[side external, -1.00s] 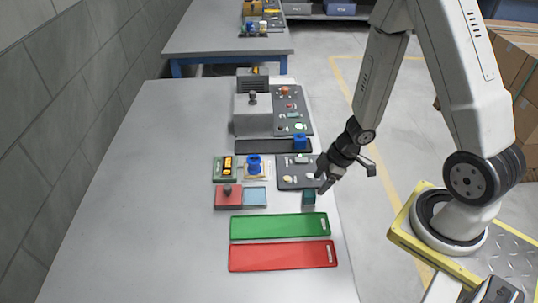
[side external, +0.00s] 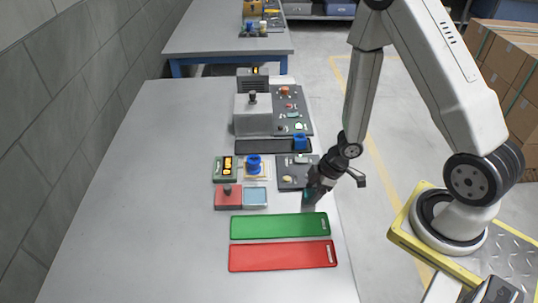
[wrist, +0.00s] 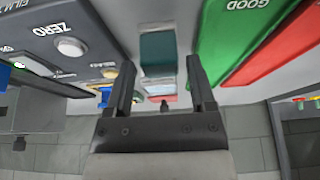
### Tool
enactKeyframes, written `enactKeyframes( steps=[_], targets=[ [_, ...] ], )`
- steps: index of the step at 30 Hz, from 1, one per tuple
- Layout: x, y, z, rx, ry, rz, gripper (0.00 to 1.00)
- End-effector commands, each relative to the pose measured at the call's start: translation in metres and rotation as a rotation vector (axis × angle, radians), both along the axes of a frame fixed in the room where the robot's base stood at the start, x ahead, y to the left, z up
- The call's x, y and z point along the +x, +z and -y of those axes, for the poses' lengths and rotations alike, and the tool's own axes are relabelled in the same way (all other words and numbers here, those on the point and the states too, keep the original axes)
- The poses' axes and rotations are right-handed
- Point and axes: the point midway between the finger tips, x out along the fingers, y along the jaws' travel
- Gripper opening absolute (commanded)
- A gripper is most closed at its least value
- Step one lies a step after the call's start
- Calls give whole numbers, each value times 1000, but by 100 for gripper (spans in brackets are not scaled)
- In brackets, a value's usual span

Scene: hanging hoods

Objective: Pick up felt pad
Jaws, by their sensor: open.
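A small teal block (wrist: 157,47), which looks like the felt pad, sits on the table near its right edge, just behind the green tray. In the wrist view it lies ahead of my gripper (wrist: 160,68), between the lines of the two fingers, with a gap visible on both sides. The fingers are apart and nothing is held. In the side view my gripper (side external: 312,192) is right at the block and hides most of it; a bit of teal (side external: 306,196) shows. I cannot tell whether the fingers touch it.
The green tray (side external: 275,227) and the red tray (side external: 282,257) lie in front of the block. Behind it is a dark panel (side external: 287,181). To its left are a red box (side external: 227,199) and a light blue dish (side external: 255,197). The table's left side is clear.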

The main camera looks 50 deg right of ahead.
Motion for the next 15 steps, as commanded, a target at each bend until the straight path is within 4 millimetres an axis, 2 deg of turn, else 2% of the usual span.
enactKeyframes(
  steps=[6, 15],
  targets=[
    [4, -17, -5, 0, 2, -2, 71],
    [6, -22, -6, -1, 1, 0, 71]
  ],
)
